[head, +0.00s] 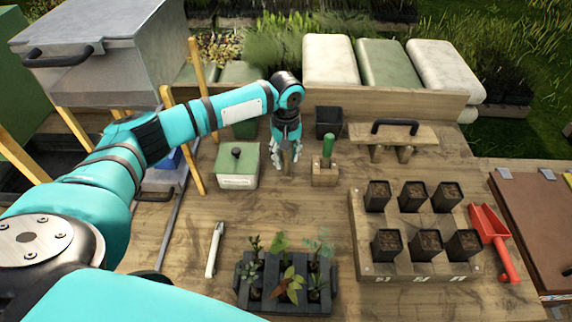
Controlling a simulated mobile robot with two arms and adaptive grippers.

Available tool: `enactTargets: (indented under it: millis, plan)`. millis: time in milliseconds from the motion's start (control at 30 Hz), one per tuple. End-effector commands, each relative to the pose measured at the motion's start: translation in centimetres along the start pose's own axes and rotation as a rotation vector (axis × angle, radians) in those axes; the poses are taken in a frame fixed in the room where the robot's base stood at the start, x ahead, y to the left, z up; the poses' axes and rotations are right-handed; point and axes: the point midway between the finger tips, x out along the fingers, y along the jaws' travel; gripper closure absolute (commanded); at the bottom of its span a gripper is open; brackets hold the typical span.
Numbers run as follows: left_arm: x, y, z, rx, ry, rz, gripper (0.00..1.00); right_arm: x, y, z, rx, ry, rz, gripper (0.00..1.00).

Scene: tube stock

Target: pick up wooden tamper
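My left gripper (285,155) points down at the table, left of the small wooden block with the green-handled tool. A small upright brown-grey piece, perhaps the wooden tamper (288,159), shows between its fingers. It is partly hidden by the gripper, and I cannot tell whether the fingers touch it. My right gripper is not in view.
The green-handled tool (328,146) stands close on the right, the green-lidded box (237,167) on the left. A black pot (328,122) and a black-handled board (396,136) are behind. A seedling tray (287,307), pot rack (364,256) and red scoop (490,229) lie nearer.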

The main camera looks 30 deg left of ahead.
Motion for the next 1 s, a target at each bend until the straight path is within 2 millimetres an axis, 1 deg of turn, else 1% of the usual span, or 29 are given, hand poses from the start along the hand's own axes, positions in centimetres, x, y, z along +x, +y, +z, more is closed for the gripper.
enactTargets:
  millis: [33,233,533,633,767,1000]
  plan:
    - [0.0,0.0,0.0,0.000,0.000,0.000,0.74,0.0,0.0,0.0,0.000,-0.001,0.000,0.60]
    - [-0.1,0.0,0.0,0.000,0.000,0.000,1.00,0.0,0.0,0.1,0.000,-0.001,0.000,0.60]
    - [-0.1,0.0,0.0,0.000,0.000,0.001,1.00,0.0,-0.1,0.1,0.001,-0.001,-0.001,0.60]
    - [-0.6,0.1,-0.1,0.000,0.001,0.003,1.00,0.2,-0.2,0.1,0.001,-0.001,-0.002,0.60]
    - [-2.4,0.1,-0.1,0.001,0.002,0.006,1.00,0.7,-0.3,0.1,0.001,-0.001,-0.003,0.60]
    - [-7.2,0.1,-0.1,0.000,0.002,0.005,1.00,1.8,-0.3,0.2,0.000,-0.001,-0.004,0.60]
